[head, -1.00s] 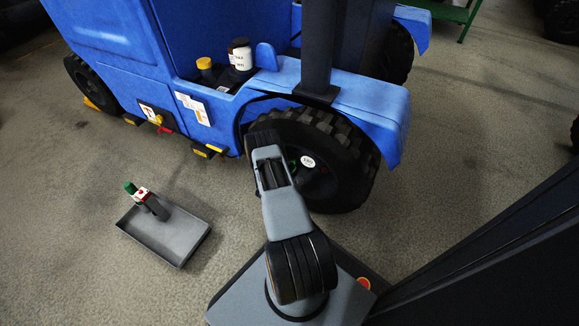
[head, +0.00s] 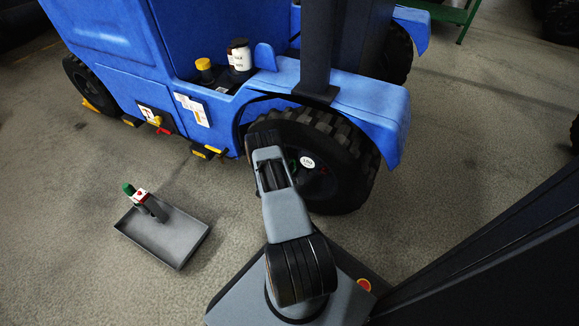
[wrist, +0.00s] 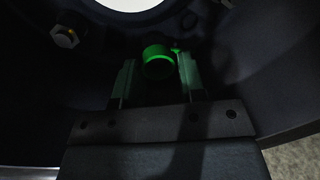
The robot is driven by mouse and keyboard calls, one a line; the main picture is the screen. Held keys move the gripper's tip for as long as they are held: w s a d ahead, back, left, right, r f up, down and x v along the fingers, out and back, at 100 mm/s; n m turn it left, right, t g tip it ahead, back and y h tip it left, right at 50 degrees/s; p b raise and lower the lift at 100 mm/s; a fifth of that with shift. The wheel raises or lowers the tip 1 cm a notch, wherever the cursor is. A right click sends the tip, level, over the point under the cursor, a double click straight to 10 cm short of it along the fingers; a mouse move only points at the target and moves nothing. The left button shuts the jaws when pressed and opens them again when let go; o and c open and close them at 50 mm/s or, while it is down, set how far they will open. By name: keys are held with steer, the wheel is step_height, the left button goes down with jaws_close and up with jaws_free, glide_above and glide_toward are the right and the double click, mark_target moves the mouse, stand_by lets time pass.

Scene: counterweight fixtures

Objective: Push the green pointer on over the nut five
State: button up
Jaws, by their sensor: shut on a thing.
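The green pointer (wrist: 158,64) shows in the wrist view as a round green ring with a small tip at its upper right. My gripper (wrist: 157,80) is shut on it, one finger on each side. Behind it is the dark wheel hub, and I cannot tell whether the pointer touches a nut there. A bare metal nut (wrist: 65,37) shows at the upper left of the wrist view. In the head view my arm reaches the wheel (head: 345,165) of the blue truck and hides the gripper and most of the pointer.
A grey tray (head: 184,252) on the floor at left holds a tool with a green end and a red button (head: 140,194). The blue fender (head: 375,105) overhangs the wheel. A white-labelled bottle (head: 241,55) and a yellow-capped one (head: 204,68) stand on the truck.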

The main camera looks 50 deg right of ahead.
steer(key=shift+b+x, duration=0.7)
steer(key=shift+x, duration=0.45)
stand_by(0.5)
steer(key=shift+r, duration=0.15)
steer(key=o, duration=0.8)
steer(key=f+p+v, duration=0.1)
steer(key=p+v, duration=0.1)
steer(key=v, duration=0.7)
steer(key=shift+s+p, duration=0.2)
steer(key=shift+p, duration=0.2)
steer(key=shift+f, duration=0.1)
